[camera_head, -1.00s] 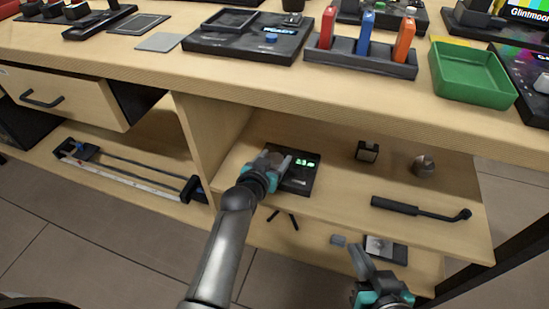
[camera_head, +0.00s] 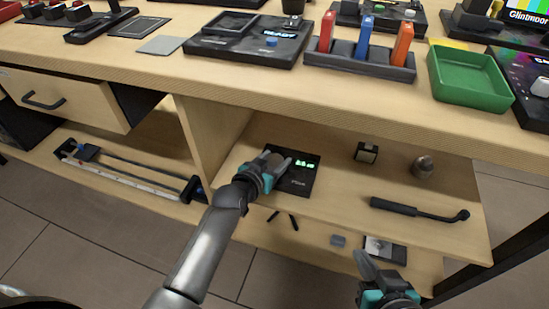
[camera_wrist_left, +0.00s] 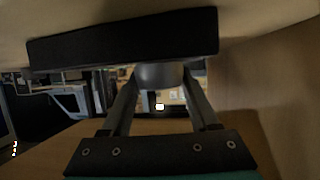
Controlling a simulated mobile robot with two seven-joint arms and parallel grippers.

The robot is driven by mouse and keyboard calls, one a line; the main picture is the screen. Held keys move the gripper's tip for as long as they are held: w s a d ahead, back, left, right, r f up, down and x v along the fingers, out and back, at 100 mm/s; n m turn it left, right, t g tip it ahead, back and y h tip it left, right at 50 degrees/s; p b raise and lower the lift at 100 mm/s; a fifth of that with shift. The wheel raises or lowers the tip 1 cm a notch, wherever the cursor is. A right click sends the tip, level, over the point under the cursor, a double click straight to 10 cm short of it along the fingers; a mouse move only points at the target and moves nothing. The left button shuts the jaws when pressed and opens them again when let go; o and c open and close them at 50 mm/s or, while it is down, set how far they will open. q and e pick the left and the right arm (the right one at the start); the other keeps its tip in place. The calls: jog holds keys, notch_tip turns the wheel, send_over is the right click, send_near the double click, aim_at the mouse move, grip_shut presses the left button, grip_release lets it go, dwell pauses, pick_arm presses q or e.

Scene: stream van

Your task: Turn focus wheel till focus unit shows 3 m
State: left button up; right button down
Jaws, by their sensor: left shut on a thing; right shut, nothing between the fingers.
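The focus unit (camera_head: 299,184) is a black box on the upper shelf under the counter. Its small display shows green digits (camera_head: 306,164), too small to read with certainty. My left gripper (camera_head: 274,164) is at the unit's left side, its fingers shut on the focus wheel and mostly covering it. In the left wrist view the round grey wheel (camera_wrist_left: 159,75) sits between the fingertips, against the dark unit (camera_wrist_left: 120,40). My right gripper (camera_head: 364,264) is shut and empty, in front of the lower shelf and apart from the unit.
On the same shelf are a small black block (camera_head: 366,152), a rounded knob-like object (camera_head: 423,167) and a black handle (camera_head: 420,210). A wooden divider (camera_head: 205,125) stands close left of my left gripper. The counter edge (camera_head: 300,98) overhangs above.

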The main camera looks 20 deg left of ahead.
aim_at(274, 160)
pick_arm(q)
jog(key=shift+r+m+h, duration=0.1)
jog(key=shift+m+h, duration=0.3)
jog(key=o, duration=1.4)
jog(key=shift+c, duration=0.2)
jog(key=shift+s, duration=0.1)
pick_arm(e)
jog(key=shift+s+d, duration=0.1)
